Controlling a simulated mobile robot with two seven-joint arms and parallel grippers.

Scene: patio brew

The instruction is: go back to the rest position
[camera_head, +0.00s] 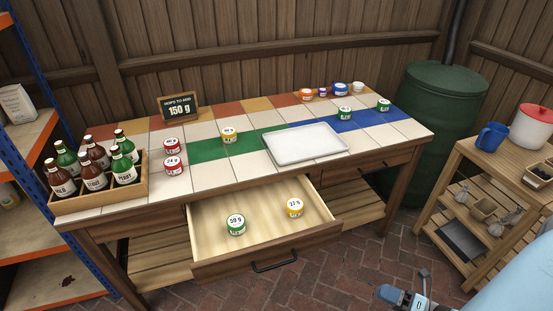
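My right gripper (408,296) shows only in part at the bottom edge, right of centre, over the brick floor. Nothing is seen in it, but its fingers are too small and cut off to tell open from shut. A pale blue part of my own body fills the bottom right corner. My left gripper is out of view. The table's drawer (270,264) is pulled open and apart from my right gripper. A green jar (236,225) and a yellow jar (295,207) stand inside it.
The tiled table (320,184) holds a white tray (304,144), several small jars, a chalk sign (179,107) reading 150 g and a bottle crate (100,196). A wooden shelf stand (490,160) is at right, a green barrel (440,120) behind. Brick floor lies between table and stand.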

